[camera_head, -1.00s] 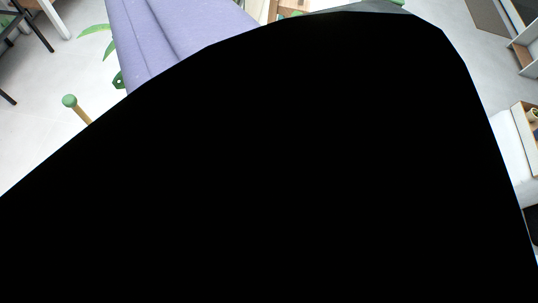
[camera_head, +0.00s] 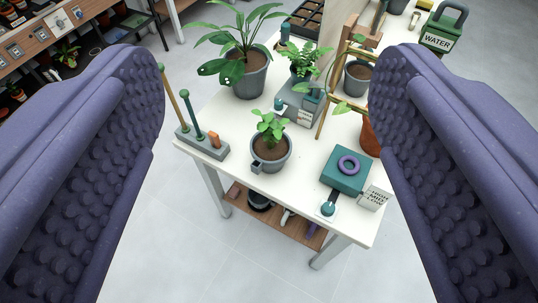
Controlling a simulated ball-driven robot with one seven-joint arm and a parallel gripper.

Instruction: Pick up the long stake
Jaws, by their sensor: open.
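A long tan stake (camera_head: 174,99) with a green knob stands in a grey block holder (camera_head: 188,141) at the left corner of the white table (camera_head: 235,172). It leans slightly left, and its top shows just beside the edge of my left finger. A shorter green stake (camera_head: 192,112) and a small orange peg (camera_head: 214,139) stand in the same holder. My gripper (camera_head: 268,62) is open, with its two purple, studded fingers wide apart at the left and right of the view. Nothing is held between them. The holder is beyond the fingers, nearer the left one.
A small potted plant (camera_head: 271,150) stands right of the holder, and a large-leaved plant (camera_head: 247,75) behind it. A teal box with a purple ring (camera_head: 347,165) and a label card (camera_head: 375,196) are at right. A green watering can (camera_head: 443,30) is at the back.

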